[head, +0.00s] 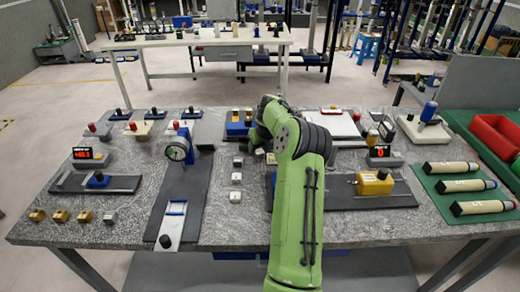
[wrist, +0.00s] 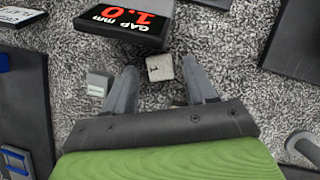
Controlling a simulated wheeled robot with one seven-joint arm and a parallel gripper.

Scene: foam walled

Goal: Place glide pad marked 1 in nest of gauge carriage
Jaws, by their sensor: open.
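A small pale square pad marked 1 (wrist: 160,67) lies on the grey speckled tabletop in the wrist view. My gripper (wrist: 160,82) is open, with one finger to the left of the pad and one to the right, and nothing held. In the head view my arm hides the gripper and this pad. A white carriage with a blue edge (head: 172,222) sits on a long dark rail; I cannot tell for certain whether it is the gauge carriage. Its nest is not clear.
A second small grey pad (wrist: 97,83) lies left of the left finger. The dial gauge (head: 176,150) stands over the rail. A yellow block (head: 375,183) is at right.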

